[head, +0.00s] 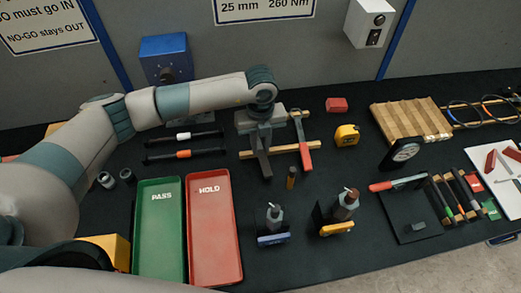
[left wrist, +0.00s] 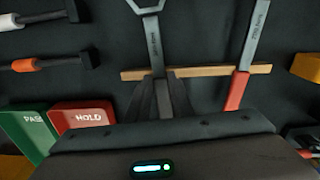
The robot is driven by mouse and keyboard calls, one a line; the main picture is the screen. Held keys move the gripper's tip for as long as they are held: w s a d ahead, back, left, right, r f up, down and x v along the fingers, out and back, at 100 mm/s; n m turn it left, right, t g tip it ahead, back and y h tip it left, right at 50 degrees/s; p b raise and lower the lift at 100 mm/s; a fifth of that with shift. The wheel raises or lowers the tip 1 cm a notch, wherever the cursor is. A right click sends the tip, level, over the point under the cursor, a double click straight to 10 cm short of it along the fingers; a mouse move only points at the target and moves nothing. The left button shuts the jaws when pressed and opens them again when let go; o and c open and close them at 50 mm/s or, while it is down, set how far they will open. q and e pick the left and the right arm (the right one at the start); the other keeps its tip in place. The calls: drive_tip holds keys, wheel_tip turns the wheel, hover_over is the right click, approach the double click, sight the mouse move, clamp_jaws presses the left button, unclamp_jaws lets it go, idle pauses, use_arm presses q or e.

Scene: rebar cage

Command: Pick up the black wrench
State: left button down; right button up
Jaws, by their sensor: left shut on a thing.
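My left gripper (head: 264,172) reaches down over the wooden strip (head: 285,151) on the black table. In the left wrist view its dark fingers (left wrist: 163,105) are shut around the handle end of a wrench. This black wrench (left wrist: 154,42) shows a grey shank and an open ring-like head pointing away; its handle is mostly hidden by the fingers. It lies across the wooden strip (left wrist: 205,70), and I cannot tell whether it is lifted. A red-handled wrench (head: 303,145) lies to its right across the same strip, and it also shows in the left wrist view (left wrist: 238,88). My right gripper is not in view.
A green PASS tray (head: 159,255) and a red HOLD tray (head: 214,260) stand at front left. Two bar gauges (head: 184,154) lie left of my gripper. A yellow tape measure (head: 346,135) is to the right. Upright tools (head: 272,225) stand in front.

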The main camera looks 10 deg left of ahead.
sight(261, 150)
use_arm(q)
drive_tip(key=shift+r, duration=0.1)
drive_tip(key=shift+w+r+b, duration=0.1)
drive_tip(key=shift+r+b, duration=0.35)
drive_tip(key=shift+r, duration=0.1)
wheel_tip(261, 150, up, 9)
drive_tip(key=b, duration=0.3)
drive_tip(key=shift+f, duration=0.1)
